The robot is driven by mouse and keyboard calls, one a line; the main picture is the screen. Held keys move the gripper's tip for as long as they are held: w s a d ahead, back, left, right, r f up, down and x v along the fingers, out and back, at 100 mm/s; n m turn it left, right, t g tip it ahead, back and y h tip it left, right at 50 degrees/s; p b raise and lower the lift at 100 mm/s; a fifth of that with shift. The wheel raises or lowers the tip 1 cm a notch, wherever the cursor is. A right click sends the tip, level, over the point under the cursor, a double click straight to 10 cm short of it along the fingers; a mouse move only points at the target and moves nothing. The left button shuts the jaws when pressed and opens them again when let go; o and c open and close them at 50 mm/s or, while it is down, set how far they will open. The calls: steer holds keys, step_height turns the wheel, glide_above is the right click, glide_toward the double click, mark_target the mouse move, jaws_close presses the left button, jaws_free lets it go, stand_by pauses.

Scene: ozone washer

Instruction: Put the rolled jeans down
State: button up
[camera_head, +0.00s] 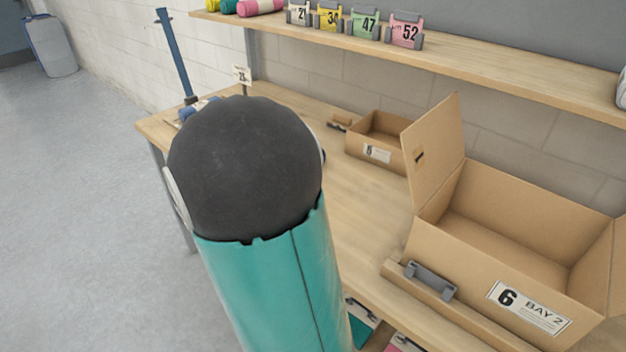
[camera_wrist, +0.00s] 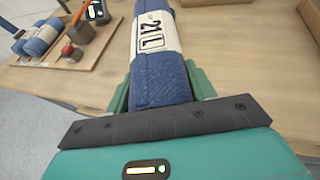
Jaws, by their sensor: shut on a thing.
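A roll of blue jeans (camera_wrist: 160,78) with a cream band reading 21 L shows in the wrist view. My gripper (camera_wrist: 160,95) is shut on it, with green fingers on both sides of its near end. The far end runs out of the top of the picture. Wood tabletop (camera_wrist: 245,65) shows around the roll; whether the roll touches it I cannot tell. In the head view my arm hides the gripper and the held jeans.
A wooden tray (camera_wrist: 78,62) at left in the wrist view holds other blue rolls (camera_wrist: 38,40). In the head view, an open cardboard box (camera_head: 470,255) marked 6 BAY 2 and a smaller box (camera_head: 375,152) stand on the workbench. A shelf (camera_head: 480,65) with numbered tags runs above.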

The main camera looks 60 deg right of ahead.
steer(key=s+d+r+m+g, duration=0.2)
steer(key=s+d+m+g, duration=0.2)
steer(key=s+d, duration=0.4)
glide_above(345, 211)
steer(key=f, duration=0.8)
steer(key=shift+w+a+f, duration=0.15)
steer(key=shift+w+a, duration=0.2)
steer(key=shift+w, duration=0.05)
steer(key=shift+s+d+f, duration=0.1)
steer(key=shift+f, duration=0.1)
steer(key=f, duration=0.3)
steer(key=shift+s+d+f, duration=0.15)
steer(key=shift+s+d, duration=0.1)
steer(key=shift+d, duration=0.05)
steer(key=shift+f, duration=0.3)
steer(key=shift+f, duration=0.1)
steer(key=o, duration=1.2)
steer(key=shift+f, duration=0.1)
